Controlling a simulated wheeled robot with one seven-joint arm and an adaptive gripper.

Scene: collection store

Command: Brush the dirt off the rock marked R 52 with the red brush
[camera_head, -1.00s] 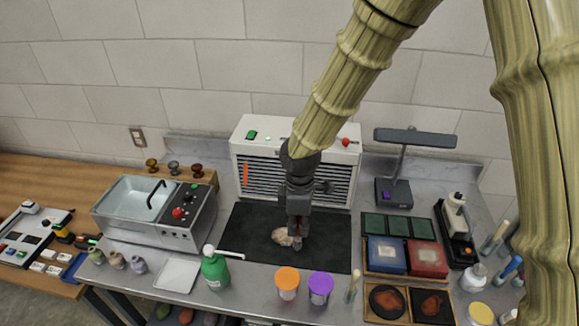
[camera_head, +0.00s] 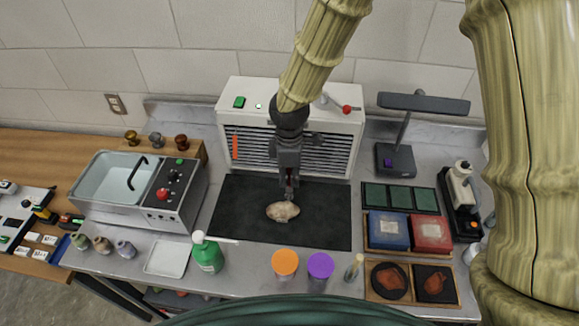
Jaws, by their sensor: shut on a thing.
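A pale tan rock (camera_head: 283,211) lies on the black mat (camera_head: 235,225) in front of the white vented cabinet; a mark on it is too small to read. My gripper (camera_head: 289,184) points down just behind the rock, over the mat. It is shut on a slim thing with a little red showing at the fingers, which looks like the red brush (camera_head: 290,194). Its lower end is close to the rock's back edge; I cannot tell whether they touch. Most of the brush is hidden by my fingers.
The white cabinet (camera_head: 292,105) stands close behind my gripper. A water bath (camera_head: 184,215) stands left; blue and red boxes (camera_head: 410,232) stand right.

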